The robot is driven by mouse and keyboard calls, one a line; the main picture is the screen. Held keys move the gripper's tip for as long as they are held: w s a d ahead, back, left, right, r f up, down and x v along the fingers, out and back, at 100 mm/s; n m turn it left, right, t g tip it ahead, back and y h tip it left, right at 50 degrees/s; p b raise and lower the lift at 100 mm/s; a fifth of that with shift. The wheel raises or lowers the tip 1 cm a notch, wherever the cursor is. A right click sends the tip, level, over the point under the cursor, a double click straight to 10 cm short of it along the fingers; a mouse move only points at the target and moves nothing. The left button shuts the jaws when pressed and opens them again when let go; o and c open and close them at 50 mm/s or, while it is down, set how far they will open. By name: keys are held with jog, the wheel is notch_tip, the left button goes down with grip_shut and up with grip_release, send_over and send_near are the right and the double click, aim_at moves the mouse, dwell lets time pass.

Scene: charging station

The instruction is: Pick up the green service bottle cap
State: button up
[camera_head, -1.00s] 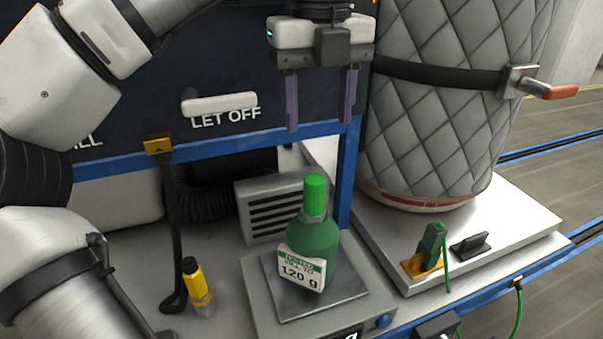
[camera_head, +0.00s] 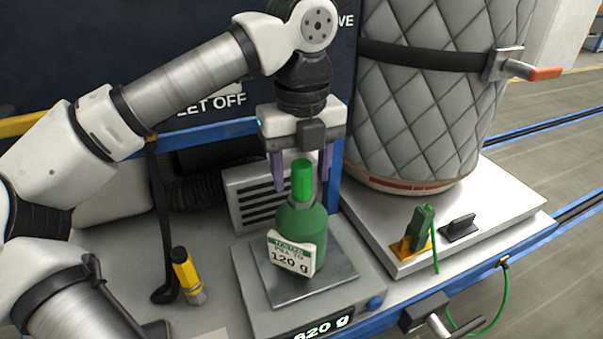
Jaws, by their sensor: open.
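The green service bottle (camera_head: 303,228) stands upright on the metal plate of a scale. Its bright green cap (camera_head: 302,180) sits on top of the neck. A white label on the bottle reads "120 g". My gripper (camera_head: 299,187) points straight down over the bottle. Its two purple fingers are open, one to the left of the cap and one to the right. The fingertips are at about cap height in the picture. The cap shows in front of the gripper, and I cannot tell whether it lies between the fingers in depth.
The scale (camera_head: 245,272) has a display reading "620 g". A large quilted grey tank (camera_head: 425,110) stands close behind on the right.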

jog(key=shift+f, duration=0.55)
jog(key=c, duration=1)
